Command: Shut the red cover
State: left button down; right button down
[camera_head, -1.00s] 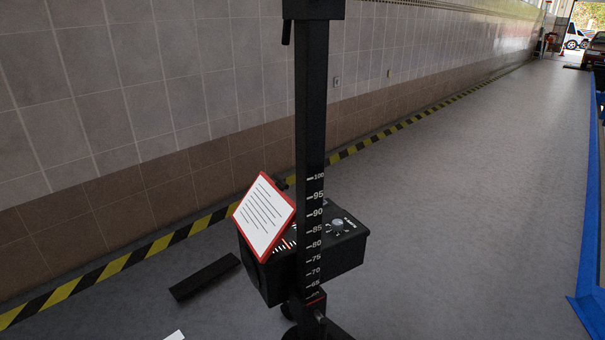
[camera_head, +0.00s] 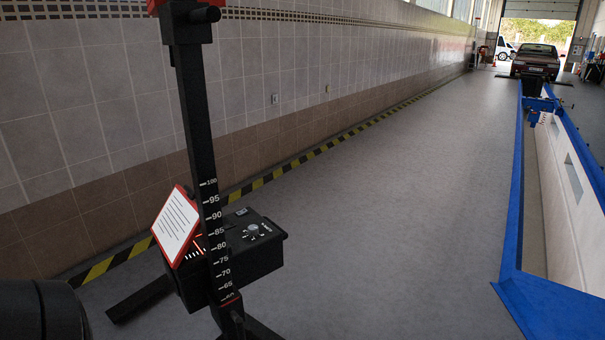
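The red cover (camera_head: 176,224) is a red-edged flap with a white, printed inner face. It stands raised and tilted at the left side of the black box (camera_head: 262,262), so it is open. The box is mounted behind a black upright post (camera_head: 201,130) with a white number scale, which hides part of the box's top. A dial and a lit scale show on the box top. A dark rounded part, likely of my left arm, fills the lower left corner. Neither gripper's fingers are in view.
A tiled wall (camera_head: 100,100) with a yellow-black floor stripe (camera_head: 310,155) runs along the left. A blue-edged pit (camera_head: 510,240) lies to the right. A dark red car (camera_head: 536,60) stands far back. The grey floor between is clear.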

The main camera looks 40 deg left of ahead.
aim_at(176, 226)
jog(key=i+l+z, duration=0.65)
jog(key=z, duration=0.15)
jog(key=i+j+u, duration=0.1)
jog(key=i+u, duration=0.95)
jog(key=i+j+u, duration=0.1)
jog(key=i+u, duration=0.35)
jog(key=i+l+u, duration=0.1)
jog(key=i+u, duration=0.3)
jog(key=i, duration=0.2)
jog(key=i+u, duration=0.35)
jog(key=i, duration=0.25)
jog(key=i+l+u, duration=0.15)
jog(key=i+u, duration=0.25)
jog(key=i, duration=0.25)
jog(key=i+u, duration=0.2)
jog(key=u, duration=0.25)
jog(key=i+l+u, duration=0.15)
jog(key=u, duration=0.25)
jog(key=i+l+u, duration=0.15)
jog(key=u, duration=0.3)
jog(key=i+u, duration=0.1)
jog(key=u, duration=0.35)
jog(key=l+u, duration=0.2)
jog(key=u, duration=0.3)
jog(key=i+l+u, duration=0.15)
jog(key=u, duration=0.3)
